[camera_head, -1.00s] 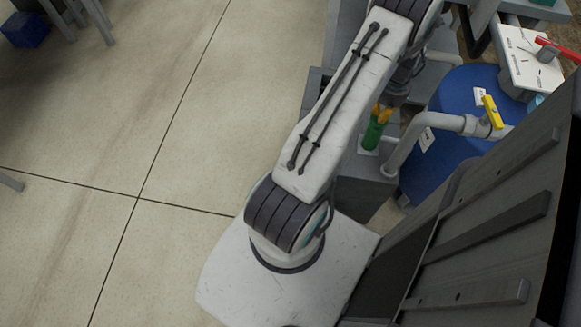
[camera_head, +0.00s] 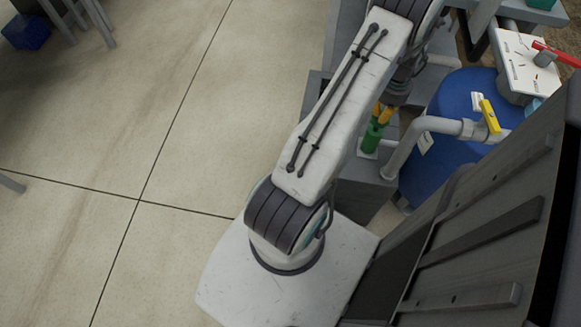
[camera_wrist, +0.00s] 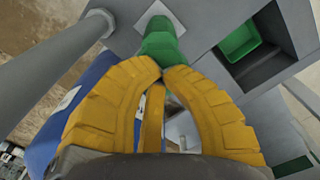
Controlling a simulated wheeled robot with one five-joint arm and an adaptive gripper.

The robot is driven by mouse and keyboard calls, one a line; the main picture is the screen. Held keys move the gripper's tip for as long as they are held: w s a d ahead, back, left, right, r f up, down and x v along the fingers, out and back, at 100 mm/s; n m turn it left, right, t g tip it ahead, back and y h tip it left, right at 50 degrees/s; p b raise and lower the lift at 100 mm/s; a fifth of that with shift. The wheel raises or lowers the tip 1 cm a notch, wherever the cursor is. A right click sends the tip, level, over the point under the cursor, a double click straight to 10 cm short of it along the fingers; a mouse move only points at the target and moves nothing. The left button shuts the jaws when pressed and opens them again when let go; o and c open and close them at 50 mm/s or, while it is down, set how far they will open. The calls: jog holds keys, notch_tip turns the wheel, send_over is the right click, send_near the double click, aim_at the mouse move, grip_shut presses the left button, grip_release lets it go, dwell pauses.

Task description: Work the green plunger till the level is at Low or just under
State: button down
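The green plunger (camera_head: 371,138) stands on a pale square plate on a grey box, beyond my forearm in the head view. In the wrist view the plunger (camera_wrist: 160,42) is at top centre, just beyond my fingertips. My gripper (camera_head: 381,116) has yellow fingers and is at the plunger's upper end. In the wrist view the tips of my gripper (camera_wrist: 163,67) come together against or right over the plunger's near end. I see no clear gap between the tips. Whether they pinch the green part or only press on it is hidden. No level or Low mark is readable.
A blue tank (camera_head: 465,98) stands right of the plunger, with a grey pipe and yellow valve handle (camera_head: 489,117) close by. A white marked panel (camera_head: 525,66) with a red lever (camera_head: 555,54) is at upper right. Open floor lies left.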

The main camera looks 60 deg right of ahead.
jog(key=shift+r+p, duration=1.75)
jog(key=shift+r, duration=1.3)
jog(key=w+a+y, duration=0.1)
jog(key=a+y, duration=0.3)
jog(key=a, duration=1)
jog(key=w+a+r+n+t+h+p, duration=0.1)
jog(key=w+a+r+n+p, duration=0.2)
jog(key=w+a+r+n, duration=0.3)
jog(key=w+a+r+n+t+h+p, duration=0.1)
jog(key=w+a+r+n+p, duration=0.3)
jog(key=a+r, duration=1.1)
jog(key=w+a+r+n+t+h+p, duration=0.1)
jog(key=w+a+r+n+h+p, duration=0.1)
jog(key=w+a+r+n, duration=0.7)
notch_tip(320, 180, up, 4)
jog(key=shift+w+a+r+n+p, duration=0.2)
jog(key=shift+w+a+n+p, duration=0.1)
jog(key=shift+a+p, duration=0.45)
